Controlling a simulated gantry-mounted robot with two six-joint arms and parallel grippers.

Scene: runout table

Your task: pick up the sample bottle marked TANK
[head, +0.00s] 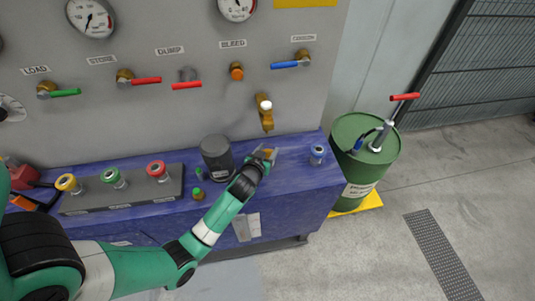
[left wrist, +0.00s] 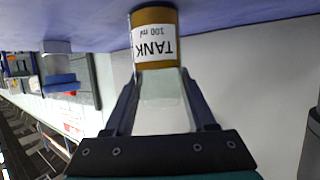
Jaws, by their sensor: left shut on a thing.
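The sample bottle marked TANK (left wrist: 154,45) shows in the left wrist view, upside down in the picture. It has an amber band, a white label reading "TANK 100 ml" and a clear part between my fingers. My left gripper (left wrist: 163,103) is shut on that clear part. In the head view my left gripper (head: 264,158) is low over the right part of the blue bench, and a bit of the amber bottle (head: 271,153) shows at its fingertips. Whether the bottle touches the bench is hard to tell. My right gripper is not in view.
A brass tap (head: 266,115) juts above. A green drum (head: 365,155) stands right.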

